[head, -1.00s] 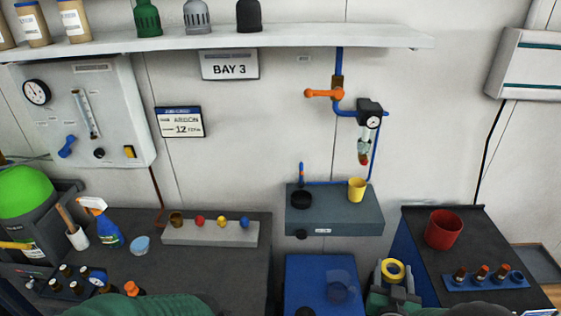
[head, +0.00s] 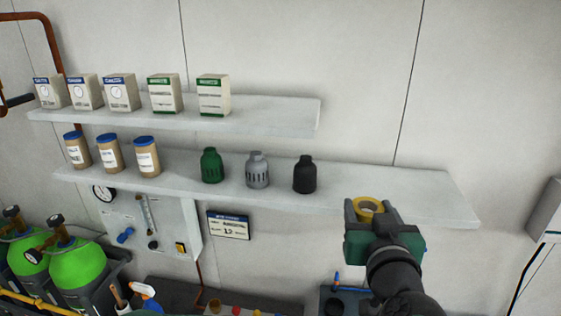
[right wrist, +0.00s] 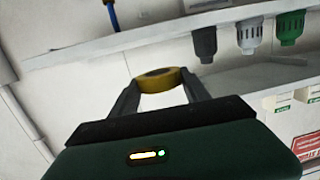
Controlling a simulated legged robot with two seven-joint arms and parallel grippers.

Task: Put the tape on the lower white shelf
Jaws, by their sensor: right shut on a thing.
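The yellow tape (head: 367,205) is a ring held between the fingers of my right gripper (head: 366,213). In the right wrist view the tape (right wrist: 158,79) shows between the two dark fingertips (right wrist: 160,90), which are shut on it. The lower white shelf (head: 425,188) runs across the wall. Gripper and tape appear in front of its right part, overlapping its front edge in the head view; I cannot tell the exact gap. In the wrist view, which is turned over, the lower shelf (right wrist: 130,38) shows behind the tape, apparently apart from it. My left gripper is not in view.
The lower shelf holds brown jars (head: 109,154) at left, then a green (head: 211,165), a grey (head: 257,169) and a black canister (head: 304,174). Right of the black one it is bare. An upper shelf (head: 290,112) with several boxes hangs above its left part.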

